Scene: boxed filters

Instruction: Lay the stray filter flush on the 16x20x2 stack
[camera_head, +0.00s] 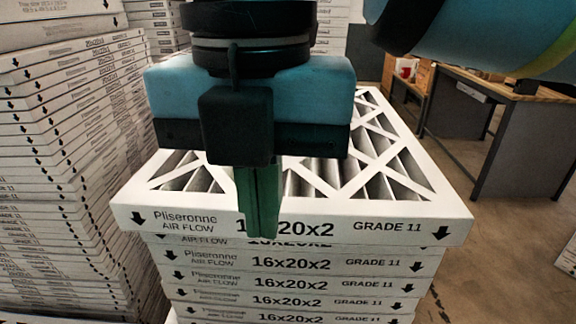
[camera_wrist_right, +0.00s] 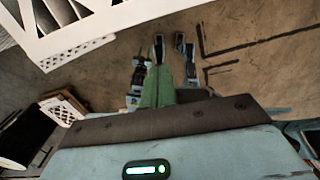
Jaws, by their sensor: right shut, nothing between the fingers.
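The stray filter (camera_head: 420,222), a white-framed pleated panel with a lattice face, lies on top of the 16x20x2 stack (camera_head: 290,284). Its front edge overhangs the boxes below, and its ends stick out past them in the head view. My right gripper (camera_head: 262,234) points down with its green fingers shut and empty, in front of the filter's labelled front edge, hiding part of the print. I cannot tell whether they touch it. In the right wrist view the shut fingers (camera_wrist_right: 160,84) are over the floor, with a white lattice frame at upper left. My left gripper is not in view.
A tall stack of white filter boxes (camera_head: 60,150) stands close on the left, with more boxes behind. A grey desk (camera_head: 480,130) with a wooden top stands at the back right. The floor (camera_head: 490,260) to the right is mostly clear.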

